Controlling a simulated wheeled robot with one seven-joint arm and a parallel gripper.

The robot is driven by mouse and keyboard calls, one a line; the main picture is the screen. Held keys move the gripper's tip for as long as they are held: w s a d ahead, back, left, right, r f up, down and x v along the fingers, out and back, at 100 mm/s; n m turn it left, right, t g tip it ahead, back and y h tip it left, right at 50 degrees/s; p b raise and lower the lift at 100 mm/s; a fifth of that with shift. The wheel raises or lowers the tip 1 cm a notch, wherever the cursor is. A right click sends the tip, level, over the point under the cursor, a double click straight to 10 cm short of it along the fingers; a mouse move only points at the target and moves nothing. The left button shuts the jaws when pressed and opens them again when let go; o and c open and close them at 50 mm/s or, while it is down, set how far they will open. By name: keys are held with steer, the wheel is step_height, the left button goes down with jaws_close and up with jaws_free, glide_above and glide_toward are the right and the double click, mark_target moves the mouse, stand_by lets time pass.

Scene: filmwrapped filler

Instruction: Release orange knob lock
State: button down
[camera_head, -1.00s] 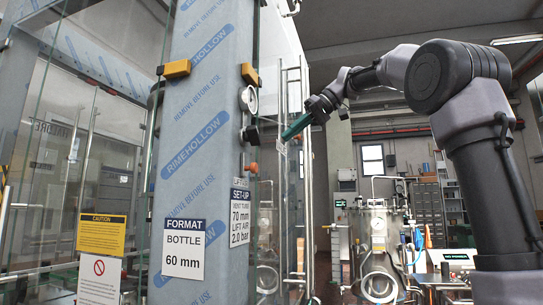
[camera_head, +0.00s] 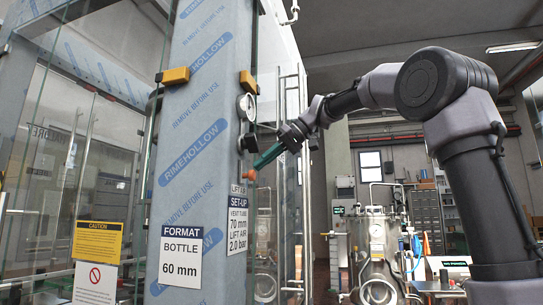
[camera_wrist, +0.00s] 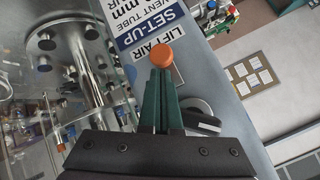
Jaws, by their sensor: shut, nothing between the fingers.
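The orange knob (camera_head: 250,174) sticks out from the right side of the film-wrapped column, just above the set-up label. It also shows in the wrist view (camera_wrist: 160,56), round and right at the fingertips. My gripper (camera_head: 259,165) has green fingers that point left and down, with their tips at the knob. In the wrist view the fingers (camera_wrist: 162,80) are closed together with nothing between them. The knob appears beyond the tips. I cannot tell whether they touch it.
The film-wrapped column (camera_head: 195,130) bears yellow-orange blocks, a round gauge (camera_head: 246,107) above the knob and a black fitting (camera_head: 249,142) just above my fingers. Glass panels (camera_head: 85,150) stand on the left. A steel vessel (camera_head: 376,235) stands at the back right.

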steer(key=shift+a+f, duration=0.1)
steer(key=shift+f, duration=0.1)
steer(key=shift+f, duration=1.3)
